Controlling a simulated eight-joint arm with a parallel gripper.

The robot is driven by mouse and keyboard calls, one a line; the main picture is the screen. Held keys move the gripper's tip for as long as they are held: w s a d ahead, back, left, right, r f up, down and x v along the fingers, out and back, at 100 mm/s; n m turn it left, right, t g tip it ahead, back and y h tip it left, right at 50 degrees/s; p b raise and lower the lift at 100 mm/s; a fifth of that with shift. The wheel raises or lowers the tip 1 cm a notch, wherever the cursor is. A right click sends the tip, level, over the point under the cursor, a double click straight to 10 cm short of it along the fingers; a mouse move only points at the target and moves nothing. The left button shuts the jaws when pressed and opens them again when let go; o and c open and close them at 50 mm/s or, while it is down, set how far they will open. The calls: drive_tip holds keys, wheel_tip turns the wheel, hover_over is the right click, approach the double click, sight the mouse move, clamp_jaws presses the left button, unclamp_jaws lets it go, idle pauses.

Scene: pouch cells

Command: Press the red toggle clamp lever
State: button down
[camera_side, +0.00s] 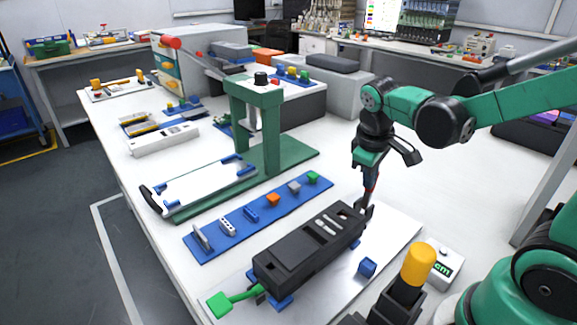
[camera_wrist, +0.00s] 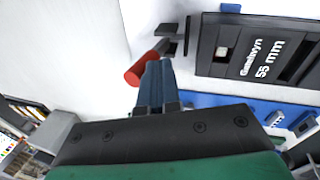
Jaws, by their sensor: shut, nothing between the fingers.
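The red toggle clamp lever (camera_wrist: 140,76) shows in the wrist view as a red cylinder on a dark clamp at the end of the black fixture (camera_wrist: 258,50). My gripper (camera_wrist: 157,64) is shut and empty, its fingertips right beside the red lever; I cannot tell whether they touch it. In the side view my gripper (camera_side: 369,203) points down at the right far end of the black fixture (camera_side: 300,251). The clamp there is mostly hidden behind my fingers, and the lever cannot be made out clearly.
A blue strip (camera_side: 219,233) with small parts lies left of the fixture. A green press (camera_side: 273,150) with a red-knobbed arm (camera_side: 171,42) stands behind. A yellow-capped post (camera_side: 418,264) and a "cm" box (camera_side: 445,264) stand at right. White table is clear right of my gripper.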

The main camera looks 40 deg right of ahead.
drive_tip(key=shift+d, duration=0.25)
drive_tip(key=d+y, duration=0.2)
drive_tip(key=y, duration=0.1)
drive_tip(key=shift+d, duration=0.25)
drive_tip(key=shift+y, duration=0.4)
drive_tip(key=d, duration=0.1)
drive_tip(key=d+f, duration=0.2)
drive_tip(key=d, duration=0.1)
drive_tip(key=shift+d+f, duration=0.55)
drive_tip(key=shift+f, duration=0.15)
drive_tip(key=shift+d+f, duration=0.25)
drive_tip(key=shift+f, duration=0.2)
drive_tip(key=shift+d+f, duration=0.2)
drive_tip(key=shift+f, duration=0.25)
drive_tip(key=shift+d+f, duration=0.1)
drive_tip(key=shift+f, duration=0.05)
